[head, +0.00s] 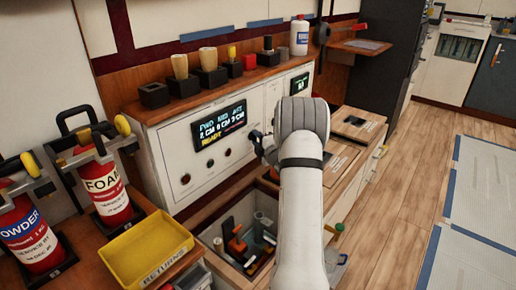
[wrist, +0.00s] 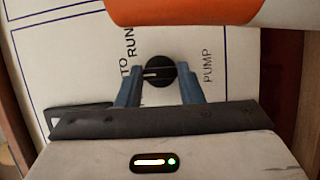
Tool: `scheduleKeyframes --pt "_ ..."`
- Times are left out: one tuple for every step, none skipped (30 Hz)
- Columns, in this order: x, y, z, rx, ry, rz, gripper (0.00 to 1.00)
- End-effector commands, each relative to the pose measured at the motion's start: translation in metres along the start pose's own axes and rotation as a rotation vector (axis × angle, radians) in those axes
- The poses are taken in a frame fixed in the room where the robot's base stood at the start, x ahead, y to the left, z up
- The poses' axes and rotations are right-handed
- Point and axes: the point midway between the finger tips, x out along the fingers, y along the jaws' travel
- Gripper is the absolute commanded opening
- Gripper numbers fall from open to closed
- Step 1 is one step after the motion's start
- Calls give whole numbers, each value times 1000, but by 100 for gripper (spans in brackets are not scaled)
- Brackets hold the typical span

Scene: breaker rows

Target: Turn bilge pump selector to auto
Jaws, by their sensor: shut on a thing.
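The bilge pump selector is a round black knob (wrist: 160,72) on a white panel in the wrist view. The label "PUMP" stands to its right and letters reading "TO RUN" to its left, both turned sideways. A white pointer line on the knob points left, towards the "TO RUN" letters. My gripper (wrist: 159,88) has one blue-grey finger on each side of the knob and is shut on it. In the head view my gripper (head: 259,142) is at the front of the white console (head: 160,160), partly hidden by my arm.
The console screen (head: 219,123) reads "READY". A yellow returns tray (head: 145,250) and red extinguishers (head: 108,195) stand at the left.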

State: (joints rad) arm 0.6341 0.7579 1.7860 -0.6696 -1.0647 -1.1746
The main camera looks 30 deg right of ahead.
Motion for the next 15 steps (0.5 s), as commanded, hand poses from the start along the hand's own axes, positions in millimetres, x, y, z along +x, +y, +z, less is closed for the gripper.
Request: scheduleKeyframes --pt "-1 -5 -1 -9 1 1 11" --pt "-1 -5 -1 -15 2 4 11" --pt "-1 -5 -1 -21 2 6 11" --pt "-1 -4 -1 -26 2 8 11" --pt "-1 -4 -1 -30 2 9 11" --pt "-1 -4 -1 -34 2 10 11" --pt "-1 -3 -1 -36 2 11 11" --pt "-1 -3 -1 -38 3 12 11" --pt "-1 -3 -1 -39 3 12 11" --pt "-1 -3 -1 -40 3 12 11" --pt "-1 -3 -2 -40 3 12 11" --pt "-1 -3 -2 -40 3 12 11" --pt "-1 -3 -2 -40 3 12 11" --pt "-1 -3 -2 -40 3 12 11" --pt "0 -3 -2 -40 3 12 11"
